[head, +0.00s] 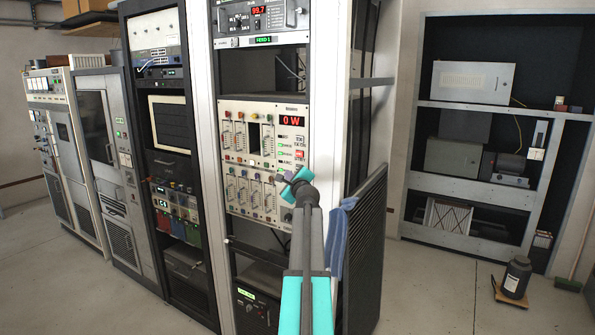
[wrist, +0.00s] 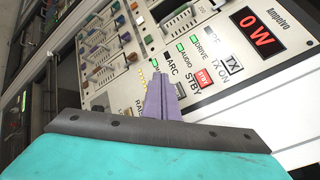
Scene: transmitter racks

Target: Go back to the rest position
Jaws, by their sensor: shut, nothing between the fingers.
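My gripper (head: 287,177) is in front of the lower right part of the cream amplifier panel (head: 237,150) in the open rack. In the wrist view, its two purple fingers (wrist: 158,78) lie together, shut with nothing between them. Their tips overlap the panel near the ARC label. I cannot tell whether they touch it. The red display (wrist: 262,34) reads 0 W. The red STBY button (wrist: 205,78) and the TX button (wrist: 234,65) are right of the fingers. Green indicators (wrist: 182,48) stand above the fingertips.
A blue cloth (head: 339,236) hangs on the dark mesh panel (head: 364,255) just right of my arm. More racks (head: 107,150) line the left. Shelves (head: 470,190) stand at the back right, with a dark jar (head: 516,277) on the floor before them. Floor (head: 430,300) between is clear.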

